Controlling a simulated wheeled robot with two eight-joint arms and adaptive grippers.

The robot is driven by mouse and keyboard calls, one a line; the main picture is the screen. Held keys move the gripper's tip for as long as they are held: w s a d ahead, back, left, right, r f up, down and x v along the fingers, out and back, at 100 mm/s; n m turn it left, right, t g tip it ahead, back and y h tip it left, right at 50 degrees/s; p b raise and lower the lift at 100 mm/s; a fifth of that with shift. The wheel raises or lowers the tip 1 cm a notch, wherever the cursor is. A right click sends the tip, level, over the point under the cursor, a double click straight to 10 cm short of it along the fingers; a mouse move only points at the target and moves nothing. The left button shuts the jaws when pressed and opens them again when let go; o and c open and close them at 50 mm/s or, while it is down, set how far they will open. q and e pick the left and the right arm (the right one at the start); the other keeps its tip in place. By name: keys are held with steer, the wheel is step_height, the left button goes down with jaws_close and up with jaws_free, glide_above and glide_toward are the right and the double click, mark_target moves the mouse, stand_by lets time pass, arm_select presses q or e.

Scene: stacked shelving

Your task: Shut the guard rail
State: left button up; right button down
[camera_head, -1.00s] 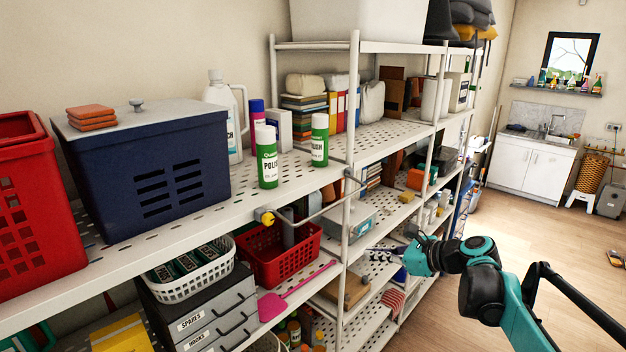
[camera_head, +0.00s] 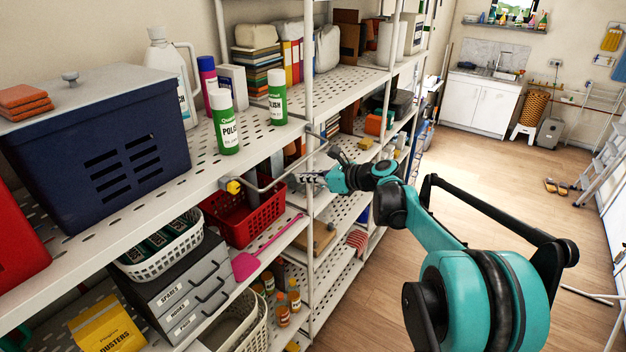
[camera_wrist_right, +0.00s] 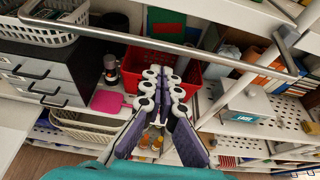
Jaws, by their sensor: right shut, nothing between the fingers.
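The guard rail (camera_head: 292,171) is a thin grey metal bar at the front of the middle shelf. In the right wrist view the rail (camera_wrist_right: 160,44) crosses the upper part of the picture. My right gripper (camera_head: 308,180) is shut and empty, close to the rail's right half. In the wrist view its closed fingertips (camera_wrist_right: 163,76) appear just below the bar; I cannot tell whether they touch it. My left gripper is not in view.
Two green-and-white polish cans (camera_head: 224,122) and a navy box (camera_head: 110,135) stand on the shelf above. A red basket (camera_head: 247,218) and a white basket (camera_head: 160,247) sit below. A shelf post (camera_head: 309,100) stands beside my gripper.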

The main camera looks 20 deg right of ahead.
steer(key=shift+s+a+r, duration=0.1)
steer(key=shift+r, duration=0.85)
